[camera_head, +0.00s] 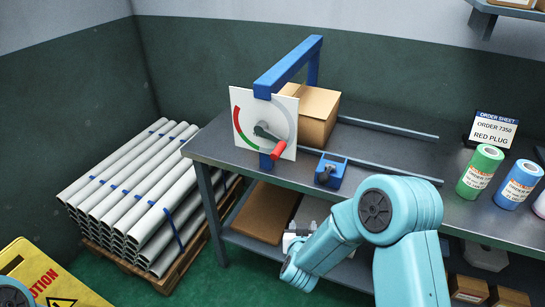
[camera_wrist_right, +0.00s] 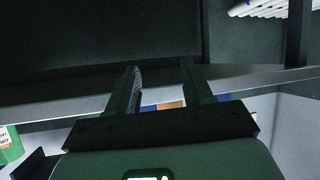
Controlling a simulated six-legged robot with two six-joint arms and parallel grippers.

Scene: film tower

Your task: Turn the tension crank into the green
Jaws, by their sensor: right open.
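The tension crank has a dark arm and a red handle (camera_head: 279,150), and is on the front of a white dial plate (camera_head: 284,107). The crank arm points to the lower right. The dial has a red arc on its left, a short green arc at its lower left and a grey arc on the right. The plate hangs from a blue frame at the bench's left end. My right gripper (camera_wrist_right: 159,68) is open and empty in the wrist view, its fingers apart. In the head view my right arm is below and right of the crank, not touching it. My left gripper is out of view.
A blue block with a dark knob (camera_head: 331,170) and a cardboard box (camera_head: 317,112) are on the grey bench (camera_head: 400,160). Green (camera_head: 481,172) and blue (camera_head: 519,184) rolls stand at right. Pipes (camera_head: 130,190) are stacked left; a yellow caution sign (camera_head: 45,275) is lower left.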

